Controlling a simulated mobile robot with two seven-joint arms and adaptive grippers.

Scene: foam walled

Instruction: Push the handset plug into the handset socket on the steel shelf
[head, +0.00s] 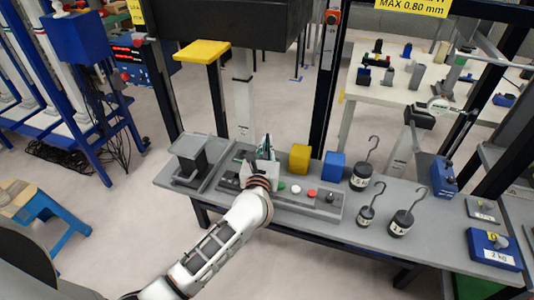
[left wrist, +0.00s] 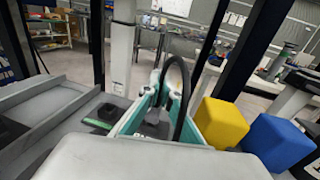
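My left gripper (head: 265,143) is above the steel shelf (head: 366,226), pointing away from me. In the left wrist view its teal-edged fingers (left wrist: 165,92) close in toward each other at the tips. A dark piece, apparently the handset plug (left wrist: 164,103), sits between them, partly hidden by the fingers. A black cable (left wrist: 179,64) arches up from it and back toward the palm. A low dark block (left wrist: 104,117) lies on the shelf left of the fingers; I cannot tell if it is the handset socket. The plug's front end is hidden. My right gripper is not in view.
A panel with buttons (head: 320,205), hooked weights (head: 401,223) and a black post (head: 326,90) are close by.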

